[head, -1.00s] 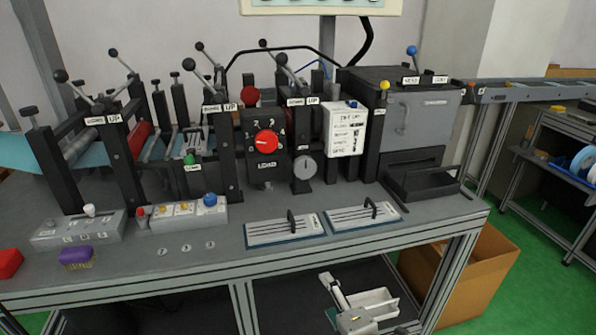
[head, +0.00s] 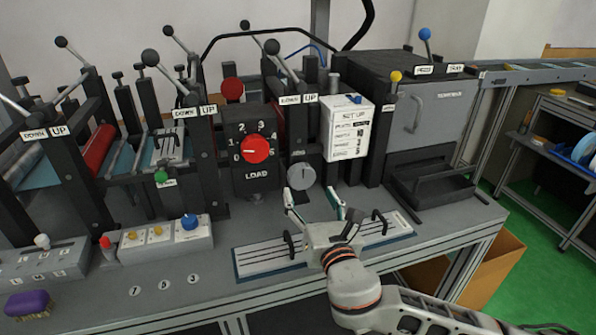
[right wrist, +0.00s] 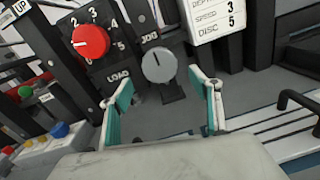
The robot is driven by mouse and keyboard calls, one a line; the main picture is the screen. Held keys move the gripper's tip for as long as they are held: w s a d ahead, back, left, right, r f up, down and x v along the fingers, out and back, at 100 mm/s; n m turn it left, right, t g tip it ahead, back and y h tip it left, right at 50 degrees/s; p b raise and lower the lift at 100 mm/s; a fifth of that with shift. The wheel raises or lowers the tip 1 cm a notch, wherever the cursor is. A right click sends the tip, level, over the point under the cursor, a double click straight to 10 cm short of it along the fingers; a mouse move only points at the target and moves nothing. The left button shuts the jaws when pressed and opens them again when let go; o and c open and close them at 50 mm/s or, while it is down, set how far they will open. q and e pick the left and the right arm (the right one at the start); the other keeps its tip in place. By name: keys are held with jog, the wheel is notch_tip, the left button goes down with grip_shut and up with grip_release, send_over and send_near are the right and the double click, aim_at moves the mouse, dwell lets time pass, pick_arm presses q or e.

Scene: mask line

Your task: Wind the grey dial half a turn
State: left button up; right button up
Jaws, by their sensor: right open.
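The grey dial (head: 301,176) is a round knob on a small black stand marked JOG, to the right of the red LOAD dial (head: 256,149). My left gripper is out of view.
Slotted slider panels (head: 270,257) lie on the bench beneath my right arm. A white SET UP card (head: 347,130) and a black tray (head: 432,187) stand to the right. A button box (head: 165,238) and purple brush (head: 27,304) are at left.

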aim_at(303, 180)
jog(key=shift+b+x, duration=0.4)
jog(key=shift+x, duration=3.2)
jog(key=c, duration=1.1)
